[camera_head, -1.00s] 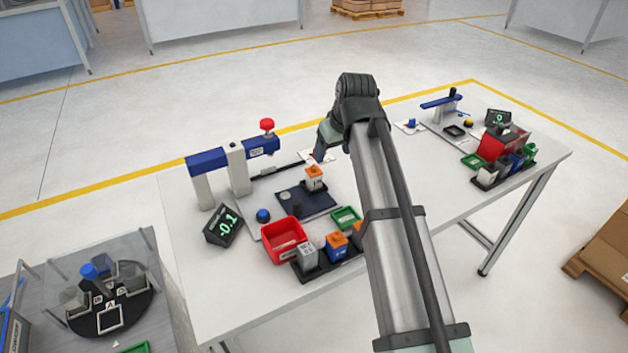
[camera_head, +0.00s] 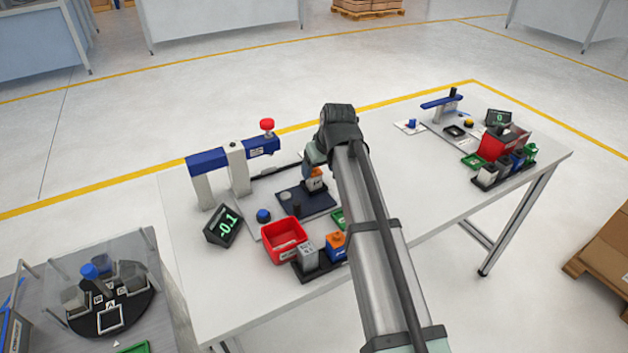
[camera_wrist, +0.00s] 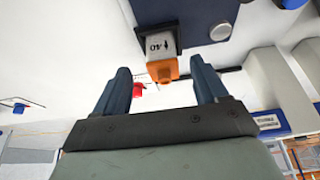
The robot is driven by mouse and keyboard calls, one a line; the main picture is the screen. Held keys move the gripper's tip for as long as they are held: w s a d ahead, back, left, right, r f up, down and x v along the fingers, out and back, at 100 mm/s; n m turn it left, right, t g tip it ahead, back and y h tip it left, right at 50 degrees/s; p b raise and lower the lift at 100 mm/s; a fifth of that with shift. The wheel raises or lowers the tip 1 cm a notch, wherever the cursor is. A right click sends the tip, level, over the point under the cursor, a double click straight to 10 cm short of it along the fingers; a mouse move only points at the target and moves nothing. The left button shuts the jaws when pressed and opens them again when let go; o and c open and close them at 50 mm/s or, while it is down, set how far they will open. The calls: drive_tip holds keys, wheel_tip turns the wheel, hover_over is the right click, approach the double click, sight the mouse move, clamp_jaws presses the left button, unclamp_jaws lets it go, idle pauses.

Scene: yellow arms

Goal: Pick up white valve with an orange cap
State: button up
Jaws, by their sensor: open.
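The white valve with an orange cap (camera_head: 314,184) stands on the dark blue plate (camera_head: 290,198) in the middle of the table, partly hidden by my arm. In the wrist view its white and black body (camera_wrist: 160,44) and orange cap (camera_wrist: 162,70) show, with the cap pointing toward my gripper. My gripper (camera_wrist: 160,76) is open, with its two dark blue fingers on either side of the cap and visible gaps between. In the head view my gripper is mostly hidden behind my wrist, close above the valve.
A press-like stand with a blue top (camera_head: 232,155) and red knob (camera_head: 267,125) stands left of the plate. A red bin (camera_head: 284,241), a grey valve (camera_head: 308,256) and a blue valve with orange cap (camera_head: 335,246) are in front. A display (camera_head: 223,226) sits at left.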

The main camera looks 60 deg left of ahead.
sight(315, 172)
drive_tip(key=x, duration=0.4)
drive_tip(key=shift+s+a+f, duration=0.15)
drive_tip(key=shift+a+f, duration=0.1)
drive_tip(key=shift+a, duration=0.15)
drive_tip(key=shift+c, duration=0.3)
drive_tip(key=c, duration=1)
drive_tip(key=shift+c, duration=0.2)
drive_tip(key=shift+r, duration=0.15)
